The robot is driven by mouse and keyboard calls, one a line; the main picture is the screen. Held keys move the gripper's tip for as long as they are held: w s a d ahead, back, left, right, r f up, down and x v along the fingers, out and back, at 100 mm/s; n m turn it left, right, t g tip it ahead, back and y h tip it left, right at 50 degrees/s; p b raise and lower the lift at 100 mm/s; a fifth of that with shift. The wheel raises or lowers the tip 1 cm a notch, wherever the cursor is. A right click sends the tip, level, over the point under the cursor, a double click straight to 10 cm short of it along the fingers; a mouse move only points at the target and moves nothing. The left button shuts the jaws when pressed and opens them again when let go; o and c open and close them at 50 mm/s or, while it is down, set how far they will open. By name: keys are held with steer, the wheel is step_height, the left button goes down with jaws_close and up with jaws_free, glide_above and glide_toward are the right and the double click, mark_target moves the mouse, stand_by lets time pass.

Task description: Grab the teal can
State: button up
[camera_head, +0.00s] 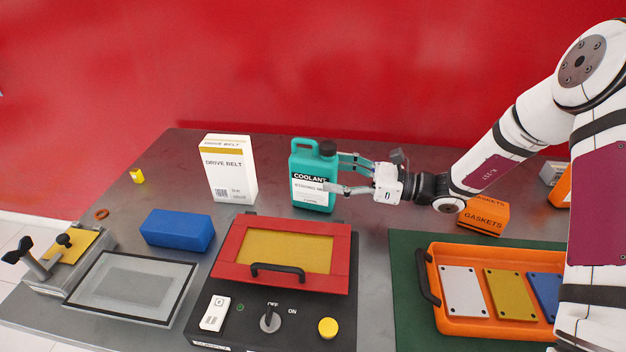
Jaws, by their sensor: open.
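The teal can (313,164) stands upright on the grey table, left of my gripper. It is a coolant jug with a dark cap, a handle at its upper left and a black and white label. My gripper (337,174) reaches in from the right and is open. One finger lies across the front of the label and the other is at the can's right side, behind it near the cap. Whether the fingers touch the can, I cannot tell.
A white drive belt box (229,172) stands left of the can. A red-framed panel with a black handle (283,254) lies in front. An orange gaskets box (484,217) and an orange tray (433,252) are at right. A blue block (178,230) lies at left.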

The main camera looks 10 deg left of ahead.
mark_target(313, 169)
steer(key=shift+w+a+f, duration=0.1)
steer(key=shift+w+a, duration=0.1)
steer(key=shift+a, duration=0.75)
steer(key=shift+w+a+f, duration=0.1)
steer(key=shift+w+a, duration=0.15)
steer(key=shift+a, duration=0.65)
steer(key=shift+w+a, duration=0.2)
steer(key=shift+a, duration=0.75)
jaws_close()
steer(key=shift+r, duration=0.15)
